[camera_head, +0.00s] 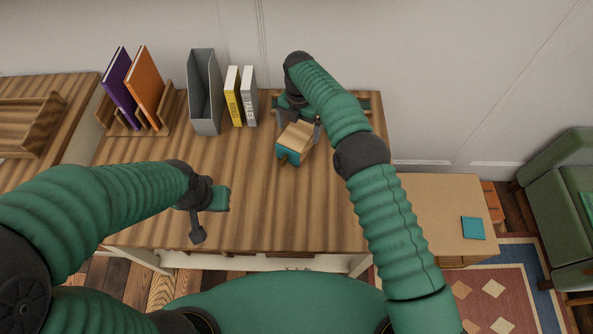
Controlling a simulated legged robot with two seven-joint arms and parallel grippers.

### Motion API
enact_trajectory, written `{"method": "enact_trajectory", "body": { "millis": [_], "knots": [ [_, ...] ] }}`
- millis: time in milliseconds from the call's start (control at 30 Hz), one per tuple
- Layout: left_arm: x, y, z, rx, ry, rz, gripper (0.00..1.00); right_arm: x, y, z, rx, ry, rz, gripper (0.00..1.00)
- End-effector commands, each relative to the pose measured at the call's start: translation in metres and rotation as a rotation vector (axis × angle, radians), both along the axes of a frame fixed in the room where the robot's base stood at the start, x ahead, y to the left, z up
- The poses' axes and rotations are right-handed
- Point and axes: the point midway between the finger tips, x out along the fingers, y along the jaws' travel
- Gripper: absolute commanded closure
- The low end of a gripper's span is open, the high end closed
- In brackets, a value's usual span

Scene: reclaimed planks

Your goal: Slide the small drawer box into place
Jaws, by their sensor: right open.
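The small drawer box (294,142) is wooden with a teal front and a small knob. It sits on the striped wooden desk near the back, its teal front facing me. My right gripper (298,122) reaches down over it from behind, with its dark fingers apart around the box's rear part. I cannot tell whether they touch it. Behind the gripper is a low wooden unit with teal parts (367,103), mostly hidden by my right arm. My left gripper (210,212) hangs above the desk's front left, away from the box; its jaw gap is not clear.
A rack with a purple book (119,86) and an orange book (145,84), a grey file holder (205,95), and a yellow book (233,98) beside a pale book (249,97) stand at the back left. The desk's middle (250,190) is clear. A lower cabinet (430,205) is at right.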

Motion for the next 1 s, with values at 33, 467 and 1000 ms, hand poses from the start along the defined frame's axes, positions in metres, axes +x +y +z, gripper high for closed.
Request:
{"method": "enact_trajectory", "body": {
  "millis": [33, 467, 1000],
  "knots": [
    [0.000, 0.000, 0.013, 0.000, 0.000, 0.000, 1.00, 0.000, 0.000, 0.014, 0.000, 0.000, 0.000, 0.00],
    [0.000, 0.000, 0.010, 0.000, 0.000, 0.000, 1.00, 0.000, 0.000, 0.012, 0.000, 0.001, 0.000, 0.00],
    [0.000, 0.000, 0.055, 0.000, 0.000, 0.000, 1.00, 0.003, 0.001, 0.146, -0.001, 0.000, -0.001, 0.00]
  ]
}}
